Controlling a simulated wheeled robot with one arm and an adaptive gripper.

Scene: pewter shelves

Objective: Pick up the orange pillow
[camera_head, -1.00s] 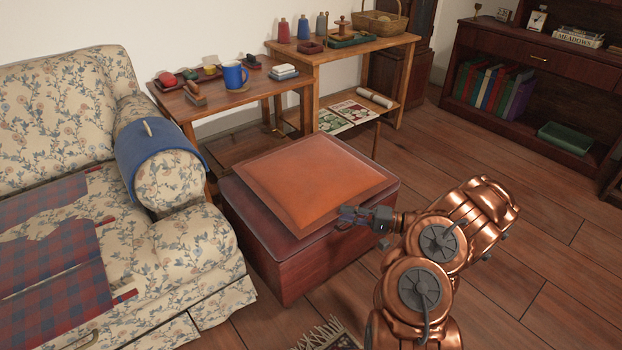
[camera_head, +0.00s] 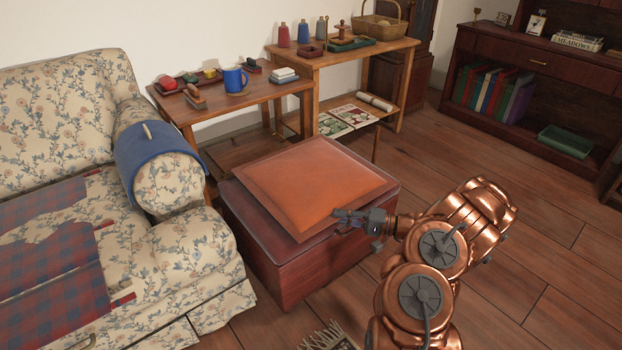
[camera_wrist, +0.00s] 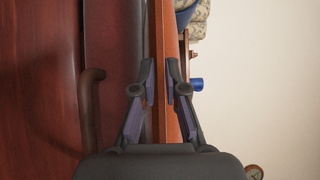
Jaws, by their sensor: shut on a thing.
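The orange pillow (camera_head: 312,182) is a flat square cushion lying on a dark red-brown wooden chest (camera_head: 292,262) in the head view. My gripper (camera_head: 342,219) is at the pillow's front right edge. In the wrist view my gripper (camera_wrist: 160,82) has one finger on each side of the pillow's thin orange edge (camera_wrist: 162,118), and it is shut on it. The pillow lies slightly askew on the chest top. Whether its gripped edge is lifted off the chest is hard to tell.
A floral sofa (camera_head: 195,245) stands close to the chest's left side. Behind the chest is a small table (camera_head: 215,108) with a blue mug (camera_head: 235,79), and a longer table (camera_head: 345,52) stands beyond. The wooden floor (camera_head: 500,265) is open to the right.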

